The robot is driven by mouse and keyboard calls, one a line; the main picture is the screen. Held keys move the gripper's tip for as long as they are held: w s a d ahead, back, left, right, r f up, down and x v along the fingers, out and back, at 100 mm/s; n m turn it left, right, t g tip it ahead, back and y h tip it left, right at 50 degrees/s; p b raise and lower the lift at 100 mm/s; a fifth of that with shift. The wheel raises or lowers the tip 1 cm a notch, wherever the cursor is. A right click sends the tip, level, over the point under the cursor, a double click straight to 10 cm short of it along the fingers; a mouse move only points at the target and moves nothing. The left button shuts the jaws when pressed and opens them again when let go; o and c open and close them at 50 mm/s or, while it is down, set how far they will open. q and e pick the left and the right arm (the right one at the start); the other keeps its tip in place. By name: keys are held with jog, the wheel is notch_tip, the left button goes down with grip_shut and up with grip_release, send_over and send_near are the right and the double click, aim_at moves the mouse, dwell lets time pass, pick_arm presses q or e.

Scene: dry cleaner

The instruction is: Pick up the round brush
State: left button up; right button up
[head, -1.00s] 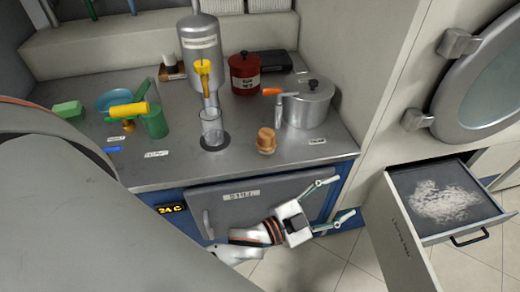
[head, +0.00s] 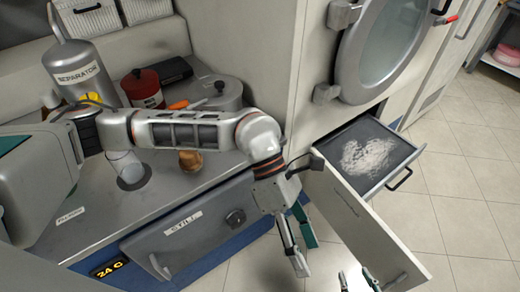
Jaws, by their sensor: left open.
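The round brush (head: 190,159) appears to be the small brown wooden piece standing on the grey counter; my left arm passes just above it in the picture and partly hides it. My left gripper (head: 298,250) hangs in front of the counter, right of the brush and lower in the picture. It is open and empty, pointing down between the counter front and the open drawer. My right gripper (head: 356,281) shows only its two fingertips at the bottom edge. They stand apart with nothing seen between them.
A separator tank (head: 80,75), a red can (head: 143,88) and a lidded pot (head: 218,93) stand behind my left arm. A clear beaker (head: 124,167) stands on the counter (head: 90,225). An open drawer of white fluff (head: 345,140) juts out at right. Tiled floor lies beyond.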

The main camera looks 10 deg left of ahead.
pick_arm(q)
jog(key=w+a+f+m+t+y, duration=0.1)
jog(key=w+a+f+t+y, duration=0.2)
jog(key=w+a+y, duration=0.5)
notch_tip(320, 180, up, 8)
jog(key=n+t+y, duration=0.1)
jog(key=t+y, duration=0.3)
send_over(188, 151)
jog(key=d, duration=0.2)
jog(key=shift+d+f, duration=0.15)
jog(key=shift+f, duration=0.05)
jog(key=shift+h, duration=0.3)
jog(key=b+x, duration=0.1)
jog(key=x, duration=0.6)
jog(key=shift+f, duration=0.15)
jog(key=shift+d, duration=0.1)
jog(key=c, duration=1.2)
